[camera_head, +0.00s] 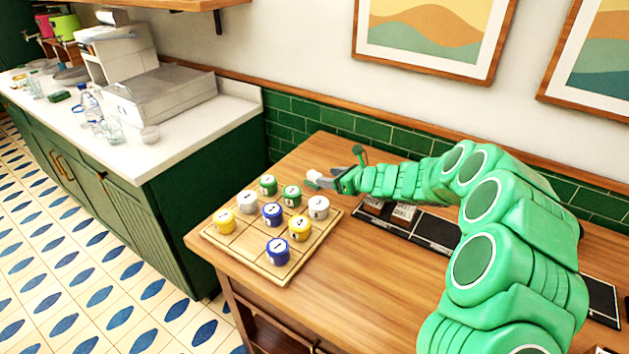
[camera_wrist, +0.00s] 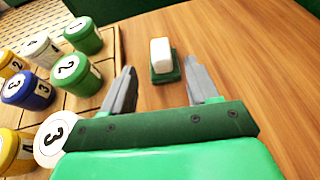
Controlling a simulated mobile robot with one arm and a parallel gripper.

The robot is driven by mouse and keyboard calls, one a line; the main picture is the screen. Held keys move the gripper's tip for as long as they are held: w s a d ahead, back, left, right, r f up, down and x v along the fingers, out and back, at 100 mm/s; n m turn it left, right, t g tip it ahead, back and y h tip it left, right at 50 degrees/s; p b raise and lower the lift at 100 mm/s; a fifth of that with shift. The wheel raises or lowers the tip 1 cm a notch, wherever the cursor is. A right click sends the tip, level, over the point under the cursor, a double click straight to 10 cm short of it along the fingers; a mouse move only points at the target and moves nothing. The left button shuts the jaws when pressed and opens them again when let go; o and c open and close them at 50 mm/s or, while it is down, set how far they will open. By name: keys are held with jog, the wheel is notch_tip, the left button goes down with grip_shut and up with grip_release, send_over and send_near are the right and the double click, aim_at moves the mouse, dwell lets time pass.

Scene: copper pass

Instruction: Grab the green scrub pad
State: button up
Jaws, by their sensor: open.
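A small flat dark green pad (camera_head: 60,96), which looks like the scrub pad, lies on the white counter at the far left of the head view. My gripper (camera_head: 328,182) is far from it, low over the wooden table to the right. The gripper (camera_wrist: 159,72) is open in the wrist view, its two grey fingers apart. A small white block with a dark green base (camera_wrist: 161,52) stands on the table, in line with the gap between the fingers. It is not gripped. The flat pad is not in the wrist view.
A wooden board (camera_head: 217,238) with several numbered green, white, blue and yellow pieces lies left of my gripper. A black tray (camera_head: 437,232) lies under my arm. Bottles and glasses (camera_head: 112,130) stand on the counter near the pad. Patterned floor (camera_head: 100,290) is clear.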

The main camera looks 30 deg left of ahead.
aim_at(317, 174)
jog(key=shift+x, duration=3.7)
jog(key=shift+w+r, duration=0.1)
jog(key=shift+r, duration=0.05)
grip_shut()
jog(key=shift+r, duration=0.1)
